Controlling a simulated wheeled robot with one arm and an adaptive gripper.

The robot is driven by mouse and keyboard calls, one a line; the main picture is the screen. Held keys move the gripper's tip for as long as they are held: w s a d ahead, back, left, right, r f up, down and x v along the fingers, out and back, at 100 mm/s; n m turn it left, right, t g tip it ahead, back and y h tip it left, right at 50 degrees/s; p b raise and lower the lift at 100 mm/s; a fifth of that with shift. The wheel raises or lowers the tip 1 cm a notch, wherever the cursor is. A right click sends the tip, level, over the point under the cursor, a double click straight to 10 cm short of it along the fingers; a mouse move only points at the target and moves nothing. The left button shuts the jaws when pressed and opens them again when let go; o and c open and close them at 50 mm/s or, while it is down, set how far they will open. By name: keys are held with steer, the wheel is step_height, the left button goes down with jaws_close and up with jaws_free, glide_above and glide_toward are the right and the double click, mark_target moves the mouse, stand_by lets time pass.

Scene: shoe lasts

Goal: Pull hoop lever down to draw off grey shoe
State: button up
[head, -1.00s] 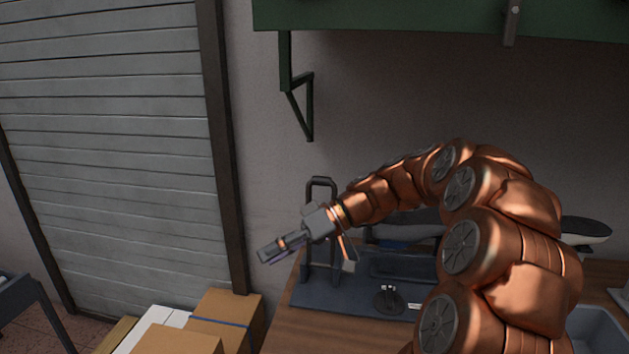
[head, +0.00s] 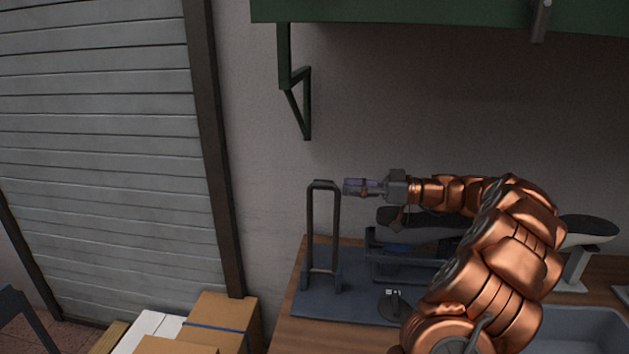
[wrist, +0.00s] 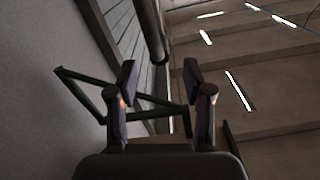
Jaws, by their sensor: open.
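The hoop lever (head: 310,228) is a dark upright hoop on the left end of a dark base plate (head: 345,300) on the wooden bench. A dark bar, likely part of the hoop, also shows in the wrist view (wrist: 152,28), beyond the fingers. My gripper (head: 346,187) points left, just right of the hoop's top, apart from it in the head view. In the wrist view its fingers (wrist: 159,80) stand apart with nothing between them. The grey shoe (head: 385,216) sits on the fixture behind my arm and is partly hidden.
Another shoe form (head: 592,230) stands on a white stand at the right. A grey bin (head: 580,325) is at the front right. Cardboard boxes (head: 225,312) are at the lower left. A green shelf (head: 430,14) with a bracket (head: 287,75) hangs above. The space left of the hoop is clear.

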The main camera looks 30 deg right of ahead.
mark_target(321, 184)
steer(key=p+x, duration=0.2)
steer(key=x, duration=0.4)
steer(key=shift+w+r, duration=0.15)
steer(key=shift+p+x, duration=0.45)
steer(key=shift+x, duration=0.35)
jaws_close()
